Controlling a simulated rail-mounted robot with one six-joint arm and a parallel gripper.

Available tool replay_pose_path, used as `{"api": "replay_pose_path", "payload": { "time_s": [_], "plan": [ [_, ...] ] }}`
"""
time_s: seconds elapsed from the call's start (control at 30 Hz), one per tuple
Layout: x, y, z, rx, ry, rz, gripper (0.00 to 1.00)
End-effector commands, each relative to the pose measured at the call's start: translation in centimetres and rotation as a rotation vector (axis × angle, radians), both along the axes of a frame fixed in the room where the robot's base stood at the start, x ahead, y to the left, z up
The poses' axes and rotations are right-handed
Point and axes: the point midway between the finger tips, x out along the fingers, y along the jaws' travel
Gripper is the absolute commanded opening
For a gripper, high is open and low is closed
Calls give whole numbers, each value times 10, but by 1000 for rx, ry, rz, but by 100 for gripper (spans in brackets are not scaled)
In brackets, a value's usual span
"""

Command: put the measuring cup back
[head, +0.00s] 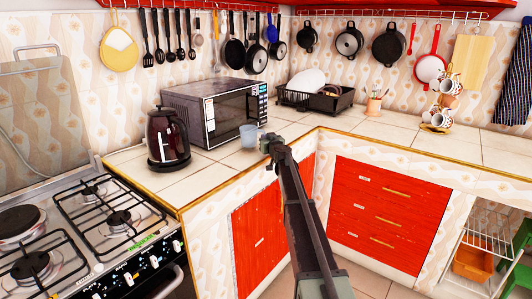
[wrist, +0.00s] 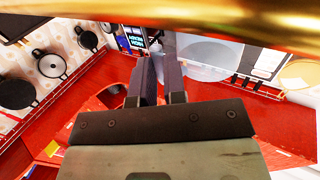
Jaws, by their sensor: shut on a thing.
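The measuring cup is the small pale blue, see-through cup (head: 248,137) in the head view, at the counter's inner corner in front of the microwave. It looks upright; whether its base touches the tiles I cannot tell. My gripper (head: 269,143) is at its right side, shut on it at the counter's edge. In the wrist view my gripper's two dark fingers (wrist: 159,80) are close together, and a pale see-through patch (wrist: 195,72) beside them may be part of the cup. The grip itself is hard to make out.
A dark kettle (head: 167,138) and a microwave (head: 215,110) stand left of the cup. A dish rack (head: 318,98) is behind, and stacked cups (head: 441,105) stand right. Pans and utensils hang along the wall. The tiled counter (head: 370,130) right of my gripper is mostly clear.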

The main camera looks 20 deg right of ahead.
Motion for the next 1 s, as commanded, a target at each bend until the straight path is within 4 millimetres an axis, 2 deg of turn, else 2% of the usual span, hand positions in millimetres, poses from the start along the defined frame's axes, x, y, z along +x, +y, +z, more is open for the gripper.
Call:
{"api": "replay_pose_path", "payload": {
  "time_s": [0.03, 0.1, 0.3, 0.47, 0.5, 0.67, 1.0],
  "plan": [
    [0, 0, -23, 0, 0, 0, 0],
    [0, 0, -30, 0, 0, 0, 0],
    [0, 0, -24, 0, 0, 0, 0],
    [0, 0, -29, 0, 0, 0, 0],
    [0, 0, -28, 0, 0, 0, 15],
    [0, 0, -28, 0, 0, 0, 37],
    [0, 0, -22, 0, 0, 0, 37]
  ]
}}
